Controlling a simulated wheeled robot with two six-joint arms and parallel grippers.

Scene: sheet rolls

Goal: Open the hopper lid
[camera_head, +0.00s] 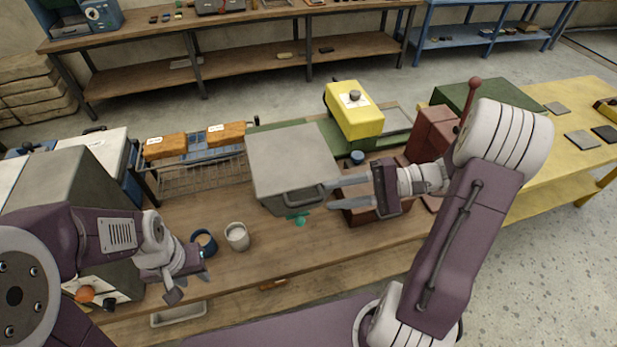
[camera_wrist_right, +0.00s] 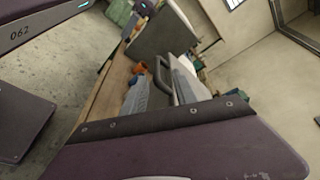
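The hopper lid (camera_head: 290,155) is a grey boxy cover on a machine at the middle of the table, and it looks closed. Its dark bar handle (camera_head: 305,197) is on the front edge. My right gripper (camera_head: 331,196) is open just right of the handle. In the right wrist view, the handle (camera_wrist_right: 158,72) shows ahead, between the two spread fingers of the right gripper (camera_wrist_right: 160,82); contact cannot be told. My left gripper (camera_head: 192,286) is open and empty over the table's front left, below a blue cup.
A blue cup (camera_head: 204,242) and a white cup (camera_head: 237,236) stand left of the hopper. A wire rack (camera_head: 200,175) with orange rolls is behind them. Reddish-brown blocks (camera_head: 432,133) and a yellow machine (camera_head: 354,110) stand right and behind. Bare wood lies in front of the cups.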

